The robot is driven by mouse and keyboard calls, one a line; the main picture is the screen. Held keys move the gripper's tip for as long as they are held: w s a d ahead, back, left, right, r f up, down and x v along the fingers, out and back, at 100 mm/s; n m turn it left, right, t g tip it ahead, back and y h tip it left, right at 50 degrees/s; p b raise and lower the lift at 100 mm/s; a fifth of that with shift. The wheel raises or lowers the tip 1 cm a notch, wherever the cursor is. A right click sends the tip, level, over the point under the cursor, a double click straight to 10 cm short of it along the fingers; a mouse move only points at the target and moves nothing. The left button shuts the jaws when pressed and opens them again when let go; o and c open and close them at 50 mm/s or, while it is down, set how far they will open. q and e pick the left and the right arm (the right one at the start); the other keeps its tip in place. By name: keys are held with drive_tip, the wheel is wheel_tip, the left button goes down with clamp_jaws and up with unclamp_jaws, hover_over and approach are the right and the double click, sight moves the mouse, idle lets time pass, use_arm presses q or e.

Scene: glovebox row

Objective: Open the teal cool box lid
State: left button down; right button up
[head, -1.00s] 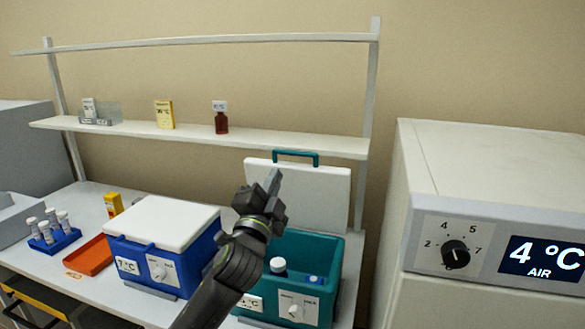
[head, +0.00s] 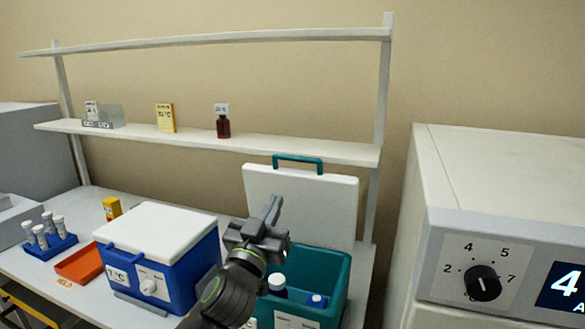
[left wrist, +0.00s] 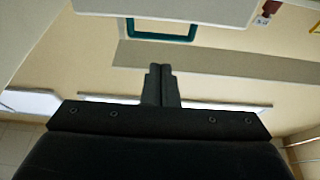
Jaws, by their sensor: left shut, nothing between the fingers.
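The teal cool box (head: 334,275) stands on the bench, partly hidden behind my left arm. Its white lid (head: 318,205) stands upright at the back, open, with the teal handle (head: 297,160) at its top edge. White-capped bottles (head: 277,282) show inside the box. My left gripper (head: 272,208) is shut and empty, in front of the raised lid in the head view. In the left wrist view the shut fingers (left wrist: 161,86) point toward the wall, with the teal handle (left wrist: 160,38) and lid edge above them, apart from them. My right gripper is not in view.
A blue cool box (head: 165,265) with a closed white lid stands to the left. An orange tray (head: 80,264) and a blue tube rack (head: 50,247) lie further left. A shelf (head: 200,137) with small items runs behind. A large white appliance (head: 520,180) stands at right.

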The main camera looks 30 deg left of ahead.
sight(297, 161)
use_arm(q)
drive_tip(key=p+x, duration=0.4)
drive_tip(key=x, duration=0.7)
drive_tip(key=shift+w, duration=0.25)
drive_tip(key=shift+b+x, duration=0.4)
drive_tip(key=shift+x, duration=0.75)
drive_tip(key=shift+f, duration=0.1)
drive_tip(key=shift+f, duration=0.1)
